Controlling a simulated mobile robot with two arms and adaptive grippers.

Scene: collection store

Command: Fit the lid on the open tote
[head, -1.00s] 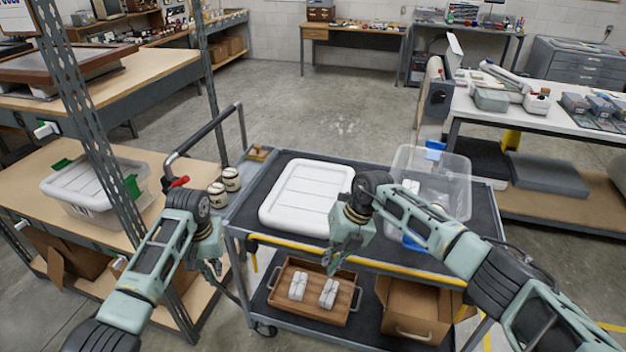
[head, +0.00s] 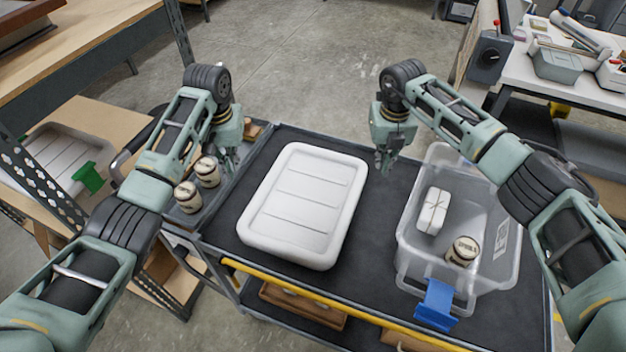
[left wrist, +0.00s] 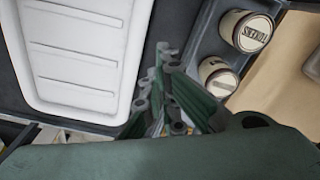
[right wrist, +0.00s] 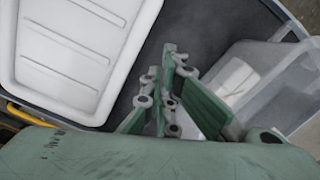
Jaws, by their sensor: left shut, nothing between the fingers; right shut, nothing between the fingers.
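The white ribbed lid (head: 305,203) lies flat on the cart's dark top, left of the tote. It also shows in the left wrist view (left wrist: 80,50) and the right wrist view (right wrist: 75,45). The clear open tote (head: 408,262) stands on the right of the cart, with a blue latch (head: 436,304) at its near end. Inside are a white tied packet (head: 431,210) and a labelled jar (head: 462,251). My left gripper (head: 229,168) is shut and empty, above the cart just left of the lid. My right gripper (head: 384,168) is shut and empty, above the cart between lid and tote.
Two labelled jars (head: 188,197) stand at the cart's left side. A shelf with a closed tote (head: 62,160) with a green latch is at the left. A yellow strip (head: 310,298) edges the cart's front. A worktable (head: 560,90) is at the right.

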